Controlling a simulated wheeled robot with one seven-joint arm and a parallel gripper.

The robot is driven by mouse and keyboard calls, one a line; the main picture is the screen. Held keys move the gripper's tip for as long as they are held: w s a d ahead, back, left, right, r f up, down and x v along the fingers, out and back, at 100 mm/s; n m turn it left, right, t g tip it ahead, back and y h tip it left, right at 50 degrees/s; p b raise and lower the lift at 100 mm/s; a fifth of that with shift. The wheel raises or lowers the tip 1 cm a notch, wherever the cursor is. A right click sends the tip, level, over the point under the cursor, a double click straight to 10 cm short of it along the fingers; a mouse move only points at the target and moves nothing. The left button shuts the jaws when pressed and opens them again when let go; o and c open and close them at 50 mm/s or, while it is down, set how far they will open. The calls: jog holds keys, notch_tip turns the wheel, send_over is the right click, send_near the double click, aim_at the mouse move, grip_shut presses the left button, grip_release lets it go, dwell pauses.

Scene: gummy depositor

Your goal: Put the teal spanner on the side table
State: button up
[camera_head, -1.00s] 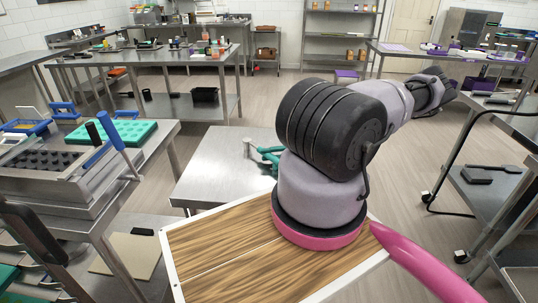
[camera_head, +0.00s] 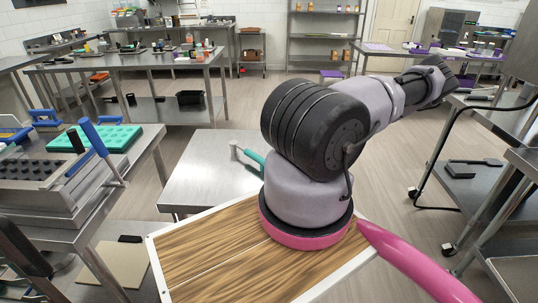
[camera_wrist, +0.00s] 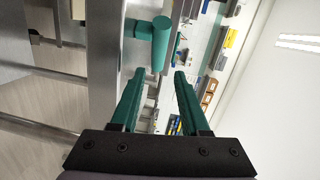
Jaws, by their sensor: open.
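A teal bar with a grey upright end, which I take for the teal spanner (camera_head: 252,158), is at the small steel table (camera_head: 200,180) ahead of me. My arm hides its near end. In the wrist view the teal piece (camera_wrist: 161,45) lies just beyond my fingertips, with a short stub toward the steel surface. My gripper (camera_wrist: 160,72) is open, its two dark teal fingers apart with nothing between them. The spanner looks roughly in line with the gap, but I cannot tell the exact distance. In the head view my gripper is hidden behind my arm. I cannot tell which table is the side table.
A steel bench on the left holds a teal mould tray (camera_head: 105,138) and blue-handled tools (camera_head: 100,140). A steel trolley (camera_head: 465,185) stands at the right. Longer work tables and shelving (camera_head: 322,40) are farther back. Floor between the small table and the trolley looks clear.

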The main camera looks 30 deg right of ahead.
jog(key=w+a+r+n+g+h, duration=0.1)
jog(key=a+r+g+h, duration=0.4)
jog(key=r, duration=1)
jog(key=a+r+n+g+h, duration=0.1)
jog(key=a+r+g+h, duration=0.2)
jog(key=a+r+h, duration=0.75)
jog(key=s+a+r+t, duration=0.2)
jog(key=s+a+r, duration=0.1)
jog(key=r, duration=0.4)
jog(key=s+a+r+m+t+y, duration=0.1)
jog(key=s+a+r+t, duration=0.2)
jog(key=s+r, duration=0.3)
jog(key=s+a+r+t+y, duration=0.1)
jog(key=s+a+r, duration=0.3)
jog(key=r, duration=0.5)
jog(key=shift+s+m+t, duration=0.4)
jog(key=shift+t, duration=0.4)
jog(key=shift+y, duration=0.25)
